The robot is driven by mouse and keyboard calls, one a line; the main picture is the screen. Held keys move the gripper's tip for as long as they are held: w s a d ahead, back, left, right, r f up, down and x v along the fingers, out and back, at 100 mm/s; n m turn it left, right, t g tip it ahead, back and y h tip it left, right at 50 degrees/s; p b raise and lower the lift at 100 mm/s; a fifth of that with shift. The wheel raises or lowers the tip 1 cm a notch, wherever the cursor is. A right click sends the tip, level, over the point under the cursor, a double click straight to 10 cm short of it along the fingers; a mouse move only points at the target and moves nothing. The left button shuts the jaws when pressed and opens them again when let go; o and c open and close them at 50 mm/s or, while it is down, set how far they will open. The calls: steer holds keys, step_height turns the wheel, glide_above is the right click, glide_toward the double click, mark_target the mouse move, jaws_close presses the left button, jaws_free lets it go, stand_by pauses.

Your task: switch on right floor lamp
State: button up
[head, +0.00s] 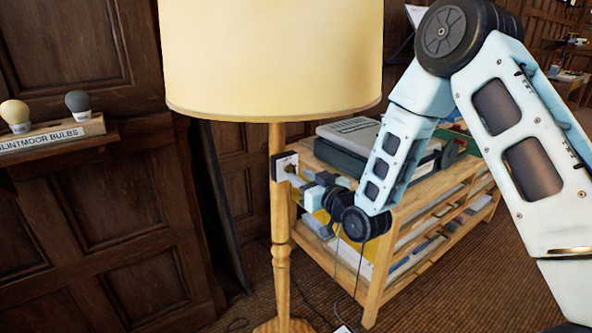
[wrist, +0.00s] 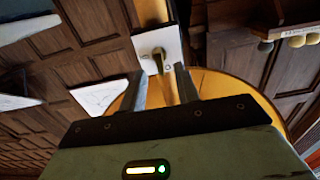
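The floor lamp has a cream drum shade (head: 272,60) and a turned wooden pole (head: 281,240) in the head view. A pale switch plate (head: 285,163) is fixed to the pole just below the shade. My gripper (head: 294,179) reaches in from the right, with its tips close to the plate. In the wrist view the switch plate (wrist: 158,47) carries a small dark lever (wrist: 159,58). My gripper (wrist: 165,85) is open there, its two fingers apart just short of the plate, the lever lined up between them. I cannot tell whether the fingertips touch anything.
A low wooden shelf unit (head: 378,287) with books and boxes on top stands behind my arm, to the right of the pole. A bulb rack (head: 52,136) is on the panelled wall at left. Dark cables lie on the carpet near the lamp's base (head: 284,326).

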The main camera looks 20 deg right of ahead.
mark_target(295, 172)
steer(key=shift+x, duration=1.75)
jaws_close()
steer(key=shift+f+m, duration=0.1)
steer(key=shift+m, duration=0.3)
steer(key=m+b, duration=0.2)
steer(key=m, duration=0.3)
steer(key=m+b, duration=0.2)
steer(key=m, duration=0.4)
steer(key=m+b, duration=0.1)
steer(key=m, duration=0.5)
steer(key=shift+w+d+f+b, duration=0.1)
steer(key=shift+d+f+b, duration=0.1)
steer(key=shift+d+b, duration=0.15)
steer(key=shift+a, duration=0.1)
